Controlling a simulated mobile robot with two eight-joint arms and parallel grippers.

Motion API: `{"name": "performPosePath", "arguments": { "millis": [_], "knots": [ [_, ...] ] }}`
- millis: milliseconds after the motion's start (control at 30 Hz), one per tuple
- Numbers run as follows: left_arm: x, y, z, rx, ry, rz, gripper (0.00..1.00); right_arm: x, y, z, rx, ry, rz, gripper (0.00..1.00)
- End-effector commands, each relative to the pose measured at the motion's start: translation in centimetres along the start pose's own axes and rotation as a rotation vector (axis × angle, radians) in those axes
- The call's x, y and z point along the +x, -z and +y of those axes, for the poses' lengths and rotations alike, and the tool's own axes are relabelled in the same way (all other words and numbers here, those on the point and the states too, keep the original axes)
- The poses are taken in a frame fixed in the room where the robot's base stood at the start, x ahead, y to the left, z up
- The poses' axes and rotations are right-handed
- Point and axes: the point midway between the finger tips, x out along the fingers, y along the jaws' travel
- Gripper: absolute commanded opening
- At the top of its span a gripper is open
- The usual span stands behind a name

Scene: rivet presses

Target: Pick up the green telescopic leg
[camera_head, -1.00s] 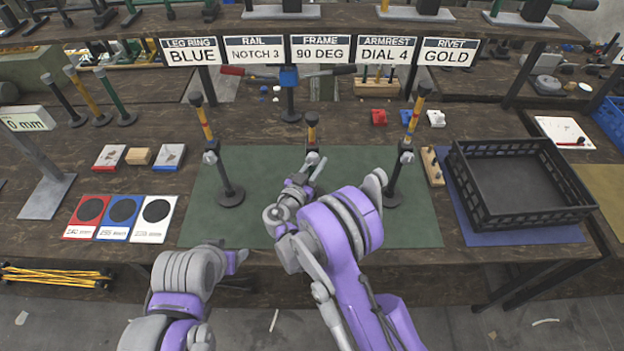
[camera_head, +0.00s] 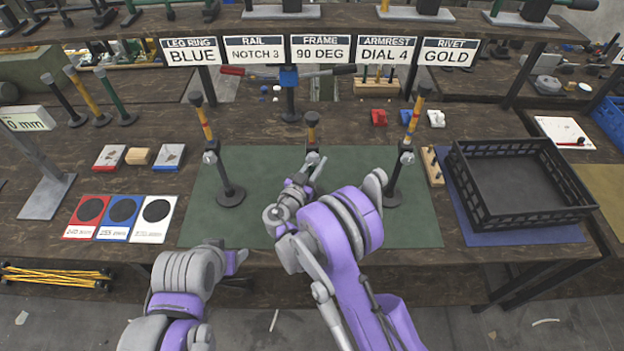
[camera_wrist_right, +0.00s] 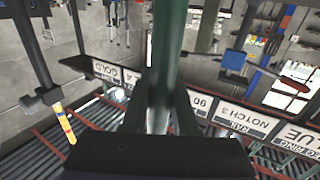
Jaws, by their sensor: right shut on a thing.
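A green telescopic leg (camera_head: 115,97) stands upright on a round black foot at the back left, beside a yellow leg and a black leg. My right gripper (camera_head: 312,172) is over the green mat, in front of the middle standing post; its fingertips are hard to make out there. In the right wrist view the right gripper (camera_wrist_right: 160,112) is shut on a green pole (camera_wrist_right: 171,40) with a greyer lower section. The pole's ends are hidden or outside that view. My left gripper (camera_head: 240,256) is low at the table's front edge; its jaws are unclear.
Posts with yellow sections (camera_head: 229,190) stand on the green mat (camera_head: 265,165) around my right gripper. A black crate (camera_head: 520,205) is at the right. Red, blue and white cards (camera_head: 122,232) lie at the left. Signs (camera_head: 320,55) stand behind.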

Motion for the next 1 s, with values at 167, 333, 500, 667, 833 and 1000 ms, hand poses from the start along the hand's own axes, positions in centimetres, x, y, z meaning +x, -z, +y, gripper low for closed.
{"name": "performPosePath", "arguments": {
  "millis": [167, 333, 500, 667, 833, 1000],
  "knots": [
    [0.0, 0.0, 0.0, 0.000, 0.000, 0.000, 0.62, 0.0, 0.0, 0.0, 0.000, 0.000, 0.000, 0.00],
    [0.0, 0.0, 0.0, 0.000, 0.000, 0.000, 0.62, 0.0, 0.0, 0.0, 0.000, 0.000, 0.001, 0.00],
    [0.0, 0.0, 0.0, 0.000, 0.000, 0.000, 0.62, 0.0, 0.1, 0.0, -0.001, 0.000, 0.001, 0.00],
    [0.0, 0.0, 0.0, 0.000, 0.000, 0.000, 0.62, 0.0, 1.0, 0.0, -0.001, 0.000, 0.001, 0.00],
    [0.0, 0.0, 0.0, 0.000, 0.000, 0.000, 0.62, 0.0, 3.9, 0.0, -0.001, 0.000, 0.001, 0.00],
    [0.0, 0.0, 0.0, 0.000, 0.000, 0.000, 0.62, 0.0, 7.2, 0.0, 0.000, 0.000, 0.001, 0.00]
  ]
}}
